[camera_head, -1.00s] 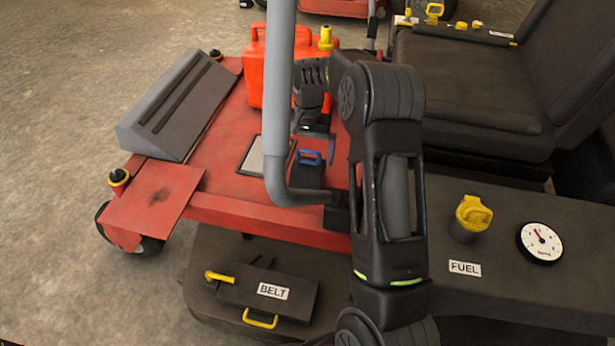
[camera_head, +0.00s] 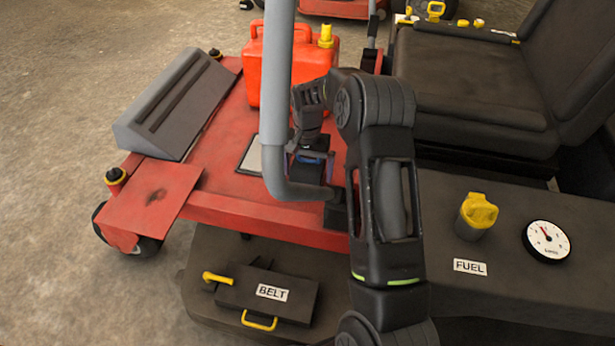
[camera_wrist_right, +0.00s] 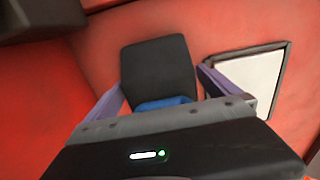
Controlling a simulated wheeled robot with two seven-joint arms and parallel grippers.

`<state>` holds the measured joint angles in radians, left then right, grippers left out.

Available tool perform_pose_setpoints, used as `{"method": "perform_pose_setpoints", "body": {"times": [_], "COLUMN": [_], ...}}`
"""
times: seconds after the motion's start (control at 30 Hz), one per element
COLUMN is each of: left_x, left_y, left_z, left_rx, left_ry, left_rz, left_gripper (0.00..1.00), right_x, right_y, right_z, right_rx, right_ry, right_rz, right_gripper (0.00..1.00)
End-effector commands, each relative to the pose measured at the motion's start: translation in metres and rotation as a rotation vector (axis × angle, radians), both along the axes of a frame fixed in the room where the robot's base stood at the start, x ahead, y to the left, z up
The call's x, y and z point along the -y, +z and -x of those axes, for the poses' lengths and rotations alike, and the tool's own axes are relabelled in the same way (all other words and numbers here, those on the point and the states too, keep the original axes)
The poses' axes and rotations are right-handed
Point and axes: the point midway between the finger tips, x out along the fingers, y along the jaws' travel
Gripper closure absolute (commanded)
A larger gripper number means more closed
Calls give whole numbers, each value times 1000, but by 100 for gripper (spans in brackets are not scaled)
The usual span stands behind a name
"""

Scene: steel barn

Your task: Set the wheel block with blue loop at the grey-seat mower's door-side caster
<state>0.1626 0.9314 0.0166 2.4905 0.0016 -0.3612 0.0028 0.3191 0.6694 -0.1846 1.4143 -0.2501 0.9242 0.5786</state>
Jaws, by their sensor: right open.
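The wheel block (camera_head: 305,174) is dark, with a blue loop (camera_head: 313,156) on top, and stands on the red deck (camera_head: 220,185). In the right wrist view the block (camera_wrist_right: 158,68) and its blue loop (camera_wrist_right: 163,102) lie between my fingers. My right gripper (camera_head: 310,157) is open over the block, with one purple finger on each side; contact is not clear. It also shows in the wrist view (camera_wrist_right: 158,92). A caster wheel (camera_head: 130,242) shows under the deck's near-left corner. The dark grey seat (camera_head: 465,75) is at upper right. My left gripper is out of view.
A grey bent tube (camera_head: 277,100) rises in front of the block. A red fuel can (camera_head: 268,75) stands behind it. A grey ribbed cover (camera_head: 175,105) and a pale plate (camera_head: 250,156) are to its left. Open floor (camera_head: 60,120) lies left of the mower.

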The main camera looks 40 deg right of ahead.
Motion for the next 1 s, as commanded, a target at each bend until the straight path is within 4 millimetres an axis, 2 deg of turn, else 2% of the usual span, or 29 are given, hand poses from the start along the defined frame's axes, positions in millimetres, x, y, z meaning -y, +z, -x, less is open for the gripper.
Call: {"method": "perform_pose_setpoints", "body": {"times": [0.57, 1.0], "left_x": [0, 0], "left_y": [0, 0], "left_z": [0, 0], "left_rx": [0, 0], "left_ry": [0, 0], "left_rz": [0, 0], "left_gripper": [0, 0], "right_x": [0, 0], "right_y": [1, 1], "right_z": [0, 0], "right_rx": [1, 1], "right_ry": [0, 0], "right_rz": [-1, -1], "right_gripper": [1, 37]}}
